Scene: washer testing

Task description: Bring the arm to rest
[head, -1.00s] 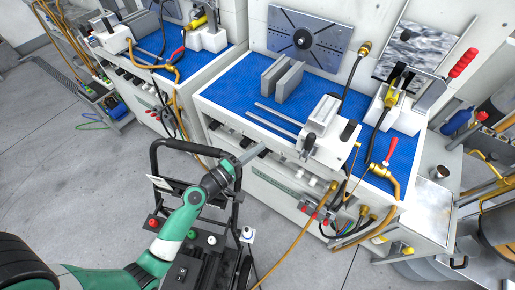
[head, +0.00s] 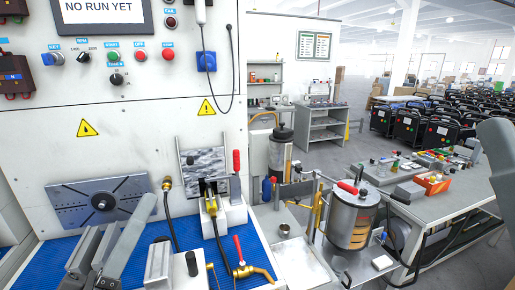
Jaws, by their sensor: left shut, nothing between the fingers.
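My left gripper (head: 146,205) is a grey bar rising from the lower left edge in the head view. It is shut and empty, with its tip up. It appears in front of the test bench's blue mat (head: 142,240) and overlaps the grey clamp blocks (head: 84,252); I cannot tell its height above the mat. The rest of the left arm is out of frame. My right gripper is not recognisable in the view. A smooth grey part of unclear identity cuts in at the right edge.
The bench panel (head: 130,135) with a round-hubbed slotted plate (head: 100,202) stands behind. A brass valve with red handle (head: 240,252) and white fixtures crowd the mat. A metal canister (head: 352,218) and a parts table (head: 440,210) stand right. Open floor shows beyond.

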